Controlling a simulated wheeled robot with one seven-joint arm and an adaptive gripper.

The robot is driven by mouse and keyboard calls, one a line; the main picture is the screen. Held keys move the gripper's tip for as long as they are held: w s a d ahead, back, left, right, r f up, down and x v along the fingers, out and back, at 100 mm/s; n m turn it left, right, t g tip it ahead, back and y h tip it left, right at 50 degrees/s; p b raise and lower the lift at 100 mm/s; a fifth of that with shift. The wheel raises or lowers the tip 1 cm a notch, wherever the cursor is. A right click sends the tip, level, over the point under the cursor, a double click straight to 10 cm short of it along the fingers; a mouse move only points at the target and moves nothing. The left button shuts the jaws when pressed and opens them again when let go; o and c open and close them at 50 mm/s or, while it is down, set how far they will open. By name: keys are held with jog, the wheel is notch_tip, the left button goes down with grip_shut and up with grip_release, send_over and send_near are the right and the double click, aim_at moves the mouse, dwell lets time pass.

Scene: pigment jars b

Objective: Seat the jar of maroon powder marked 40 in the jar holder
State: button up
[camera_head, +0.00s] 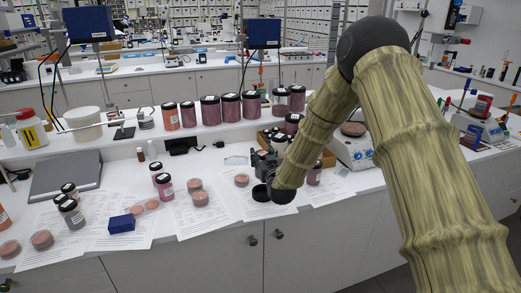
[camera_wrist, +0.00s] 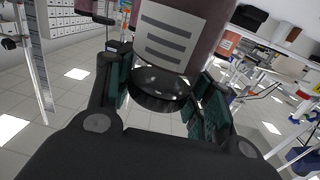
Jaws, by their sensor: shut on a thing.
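In the wrist view my gripper (camera_wrist: 163,98) is shut on a jar of maroon powder (camera_wrist: 208,22), with its fingers on either side of the jar's black lid (camera_wrist: 160,86). The jar's white label (camera_wrist: 166,38) shows grey stripes; I cannot read a number on it. In the head view my gripper (camera_head: 264,164) is over the bench, left of my wrist, and the held jar cannot be told apart there.
Several powder jars (camera_head: 209,110) line the raised shelf behind. Two jars (camera_head: 164,185) stand left of the gripper, near pink dishes (camera_head: 200,198) and a blue box (camera_head: 121,224). A jar (camera_head: 314,175) shows right of my wrist, near a scale (camera_head: 353,152). Paper sheets (camera_head: 211,217) cover the front.

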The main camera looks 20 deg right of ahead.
jog(key=shift+w+a+r, duration=0.15)
jog(key=shift+w+a, duration=0.05)
jog(key=shift+a, duration=0.05)
jog(key=shift+a+r, duration=0.1)
jog(key=shift+a, duration=0.05)
jog(key=shift+s+d+r, duration=0.2)
jog(key=shift+s+r, duration=0.2)
jog(key=shift+s, duration=0.25)
jog(key=shift+s+d+r, duration=0.2)
jog(key=shift+s+r, duration=0.2)
jog(key=shift+s, duration=0.2)
jog(key=shift+d, duration=0.1)
jog(key=shift+w+f+b, duration=0.4)
jog(key=shift+w+f, duration=0.35)
jog(key=shift+f, duration=0.25)
jog(key=shift+w+a+f, duration=0.1)
jog(key=shift+a+f, duration=0.1)
jog(key=shift+f, duration=0.1)
jog(key=shift+s+d+f+b, duration=0.1)
jog(key=shift+s+f+b, duration=0.15)
jog(key=shift+s+b, duration=0.3)
jog(key=shift+w+f+b, duration=0.2)
jog(key=shift+f+b, duration=0.2)
jog(key=shift+f, duration=0.2)
jog(key=shift+w+f+b, duration=0.15)
jog(key=shift+f+b, duration=0.2)
jog(key=shift+f, duration=0.2)
jog(key=shift+s+f+b, duration=0.15)
jog(key=shift+f+b, duration=0.35)
jog(key=shift+f, duration=0.25)
